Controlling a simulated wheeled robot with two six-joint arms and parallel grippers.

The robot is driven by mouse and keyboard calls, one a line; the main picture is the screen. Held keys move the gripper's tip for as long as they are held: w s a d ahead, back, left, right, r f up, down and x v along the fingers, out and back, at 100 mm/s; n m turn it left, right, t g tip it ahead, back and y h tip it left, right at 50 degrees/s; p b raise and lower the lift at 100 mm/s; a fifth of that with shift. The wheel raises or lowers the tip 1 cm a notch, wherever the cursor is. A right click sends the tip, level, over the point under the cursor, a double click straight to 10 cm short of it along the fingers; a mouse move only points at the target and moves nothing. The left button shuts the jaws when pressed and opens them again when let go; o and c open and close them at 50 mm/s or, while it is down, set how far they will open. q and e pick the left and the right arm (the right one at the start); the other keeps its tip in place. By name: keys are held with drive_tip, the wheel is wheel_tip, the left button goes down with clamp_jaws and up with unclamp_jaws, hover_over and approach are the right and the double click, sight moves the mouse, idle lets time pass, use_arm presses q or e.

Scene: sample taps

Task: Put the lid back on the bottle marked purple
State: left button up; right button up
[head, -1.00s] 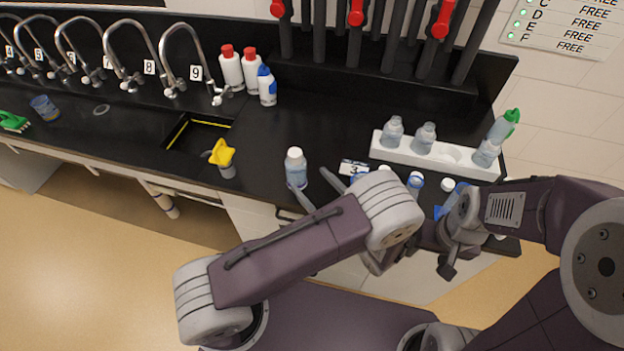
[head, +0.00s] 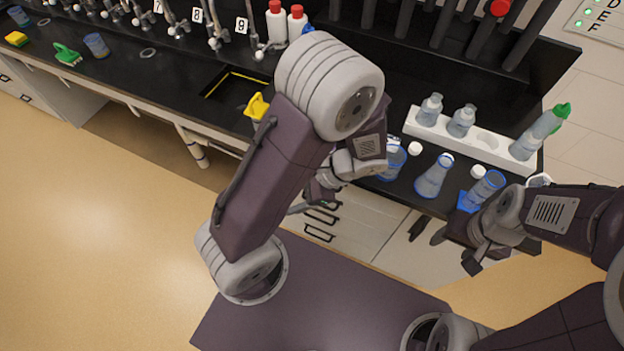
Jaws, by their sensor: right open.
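No purple mark is legible on any bottle in the head view. Two clear bottles without lids, a left one (head: 430,108) and a right one (head: 461,121), stand in a white rack (head: 491,137). A clear bottle with a green top (head: 541,132) leans at the rack's right end. Two small white lids, one (head: 415,148) and another (head: 478,171), lie on the counter in front. My right gripper (head: 428,231) is open and empty, low in front of the counter edge. My left gripper is largely hidden by its own arm; its jaws are unclear.
Blue-marked flasks, including a middle one (head: 434,176) and a right one (head: 486,188), stand near the front edge. A yellow-topped item (head: 257,107) is by the sink (head: 236,87). Dark hanging tubes (head: 450,30) stand behind. My left arm covers the counter's middle.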

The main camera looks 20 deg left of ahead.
use_arm(q)
drive_tip(key=shift+w+d+r+n+t+h, duration=0.4)
drive_tip(key=shift+d+n+t+h, duration=0.25)
drive_tip(key=shift+n+h, duration=1)
drive_tip(key=shift+w+d+r+n+t+h, duration=0.25)
drive_tip(key=shift+d+r+n+t+h, duration=0.6)
drive_tip(key=shift+n, duration=1.3)
drive_tip(key=shift+w+d+r+n+t+h, duration=0.15)
drive_tip(key=shift+w+d+n+t+h, duration=0.25)
drive_tip(key=shift+n+h, duration=1.3)
drive_tip(key=shift+s+a, duration=0.1)
drive_tip(key=shift+a, duration=0.05)
